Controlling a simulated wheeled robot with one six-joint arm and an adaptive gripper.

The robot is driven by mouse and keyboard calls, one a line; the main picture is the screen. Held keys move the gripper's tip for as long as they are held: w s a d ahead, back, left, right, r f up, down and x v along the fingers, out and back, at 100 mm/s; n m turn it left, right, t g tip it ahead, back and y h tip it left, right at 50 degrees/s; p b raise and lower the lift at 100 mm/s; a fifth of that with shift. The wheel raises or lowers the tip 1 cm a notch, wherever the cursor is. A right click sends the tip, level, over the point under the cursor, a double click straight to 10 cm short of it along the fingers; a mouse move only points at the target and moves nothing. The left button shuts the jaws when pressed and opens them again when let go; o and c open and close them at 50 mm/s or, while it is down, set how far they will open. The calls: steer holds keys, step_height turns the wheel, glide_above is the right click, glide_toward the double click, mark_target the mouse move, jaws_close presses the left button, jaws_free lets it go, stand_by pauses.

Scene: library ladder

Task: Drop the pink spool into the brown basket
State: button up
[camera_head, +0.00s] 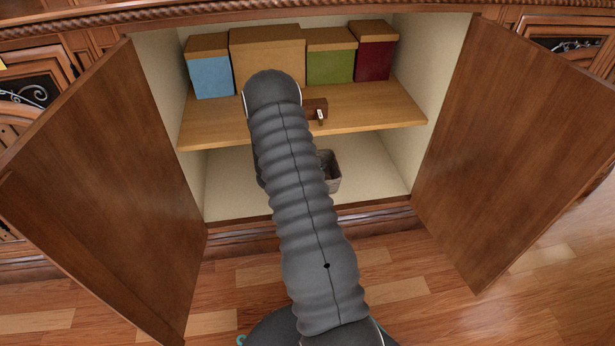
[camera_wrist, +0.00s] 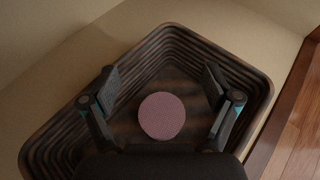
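The brown basket (camera_wrist: 62,125) is ribbed and dark in the wrist view and fills much of the picture. In the head view its right side (camera_head: 333,172) shows on the cabinet floor, partly hidden by my arm. The pink spool (camera_wrist: 162,116) shows as a round pink end inside the basket's outline, with a gap to each finger. Its exact height above the basket bottom is hard to tell. My gripper (camera_wrist: 161,82) is open above the basket, its two fingers spread on either side of the spool. The head view hides the spool and the gripper behind my arm.
A wooden shelf (camera_head: 381,105) crosses the cabinet above the basket. Blue (camera_head: 211,76), tan (camera_head: 268,52), green (camera_head: 331,64) and dark red (camera_head: 373,56) boxes stand on it. The left door (camera_head: 100,180) and right door (camera_head: 515,150) stand open, flanking my arm.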

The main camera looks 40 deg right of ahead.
steer(key=v, duration=1.2)
steer(key=shift+s, duration=0.1)
